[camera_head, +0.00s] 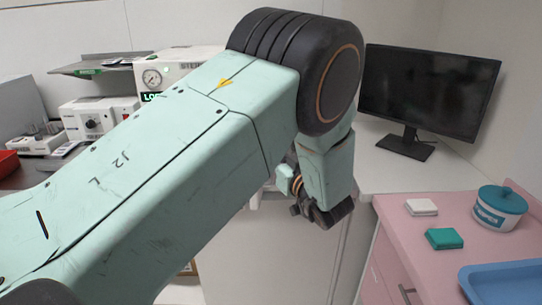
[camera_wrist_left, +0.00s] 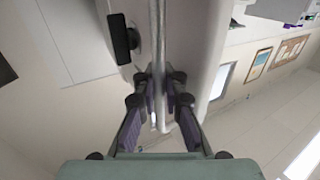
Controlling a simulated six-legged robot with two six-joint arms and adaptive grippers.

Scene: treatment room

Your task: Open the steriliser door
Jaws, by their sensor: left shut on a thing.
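The white steriliser (camera_head: 178,68), with a round gauge and a green label, stands on the counter at the back in the head view. My left arm crosses in front and hides most of it, including its door. In the left wrist view my left gripper (camera_wrist_left: 161,92) is shut on a slim upright metal bar, the door handle (camera_wrist_left: 157,35). The handle runs between the two purple-padded fingers, in front of a pale panel (camera_wrist_left: 192,45). A black fitting (camera_wrist_left: 119,38) sits left of the handle. The door's opening angle cannot be told. My right gripper is not in view.
A black monitor (camera_head: 420,90) stands on the white counter at right. A pink cabinet top (camera_head: 400,235) carries a teal-and-white pot (camera_head: 499,208), small white and green packs (camera_head: 444,238) and a blue tray (camera_head: 503,279). A smaller white device (camera_head: 95,118) is at left.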

